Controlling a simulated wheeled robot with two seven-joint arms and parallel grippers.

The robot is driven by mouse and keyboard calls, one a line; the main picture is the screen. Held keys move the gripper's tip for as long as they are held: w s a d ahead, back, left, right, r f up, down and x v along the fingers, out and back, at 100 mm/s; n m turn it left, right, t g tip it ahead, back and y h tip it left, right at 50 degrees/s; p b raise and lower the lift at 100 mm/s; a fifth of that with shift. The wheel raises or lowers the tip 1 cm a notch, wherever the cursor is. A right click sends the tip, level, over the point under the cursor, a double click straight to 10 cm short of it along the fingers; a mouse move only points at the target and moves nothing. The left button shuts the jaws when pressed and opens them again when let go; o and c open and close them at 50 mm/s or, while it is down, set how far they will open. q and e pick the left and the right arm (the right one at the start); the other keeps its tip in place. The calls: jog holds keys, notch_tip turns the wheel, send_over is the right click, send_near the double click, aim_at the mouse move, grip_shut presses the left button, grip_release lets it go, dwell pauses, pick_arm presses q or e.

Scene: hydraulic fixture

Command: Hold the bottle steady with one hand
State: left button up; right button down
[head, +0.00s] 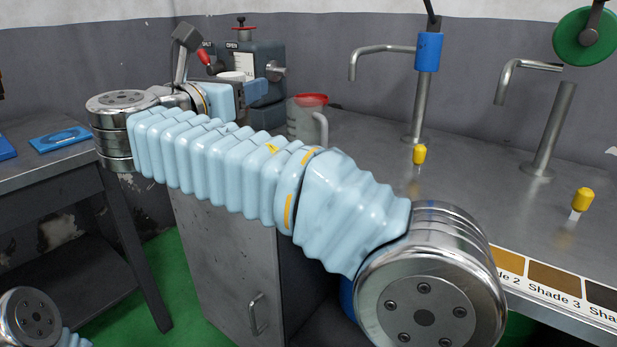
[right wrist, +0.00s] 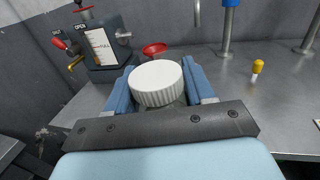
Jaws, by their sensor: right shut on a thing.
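The bottle shows mainly as a white ribbed cap (right wrist: 156,82) in the right wrist view; its body below is mostly hidden. A bit of the white cap (head: 232,76) shows in the head view behind my right wrist. My right gripper (right wrist: 157,88) has its blue fingers on both sides of the bottle just under the cap and is shut on it. In the head view the right gripper (head: 250,92) is partly hidden by my own arm. The bottle looks upright on or near the steel bench. My left gripper is out of view.
A hydraulic fixture (head: 262,62) with a gauge and red-knobbed lever stands behind the bottle. Bent steel pipes (head: 421,105) and yellow-capped pegs (head: 419,154) stand to the right. Open bench lies between.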

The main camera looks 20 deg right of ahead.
jog(key=w+d+f+b, duration=0.2)
jog(key=w+d+f, duration=0.3)
jog(key=d+f, duration=0.4)
jog(key=d, duration=0.3)
jog(key=shift+d, duration=0.1)
jog(key=shift+w+d+f, duration=0.1)
jog(key=shift+d+f, duration=0.1)
jog(key=shift+f, duration=0.15)
notch_tip(320, 180, down, 3)
jog(key=shift+w+d+f+b, duration=0.1)
jog(key=shift+d+f+b, duration=0.1)
jog(key=shift+b, duration=0.25)
